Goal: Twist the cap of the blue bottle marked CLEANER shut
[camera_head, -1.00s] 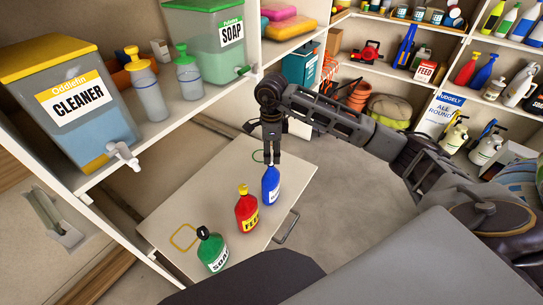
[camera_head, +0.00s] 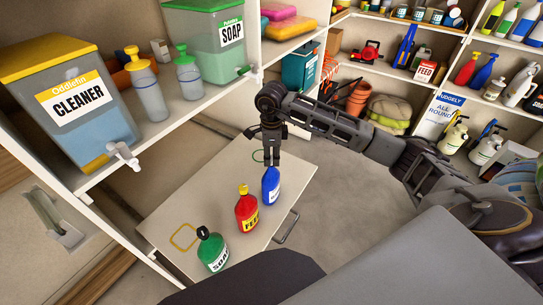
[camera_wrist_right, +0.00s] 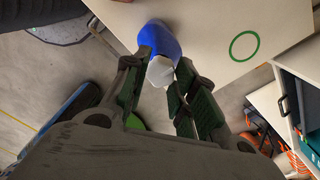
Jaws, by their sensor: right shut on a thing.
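The blue bottle (camera_head: 270,186) stands upright on the pale board, at the far right of a row of bottles. Its label is only partly visible, and I cannot read its word. My right gripper (camera_head: 271,162) points down from above, at the top of the blue bottle. In the right wrist view, the blue bottle (camera_wrist_right: 158,38) has a whitish cap (camera_wrist_right: 160,72) between the fingers of my right gripper (camera_wrist_right: 159,78), which are shut on it. In the head view, the gripper hides the cap. My left gripper is not in view.
A red bottle (camera_head: 246,213) and a green SOAP bottle (camera_head: 211,252) stand on the same board (camera_head: 180,205), left of the blue one. A green ring (camera_wrist_right: 244,46) and a yellow outline (camera_head: 183,237) mark the board. A CLEANER dispenser (camera_head: 75,105) sits on the shelf.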

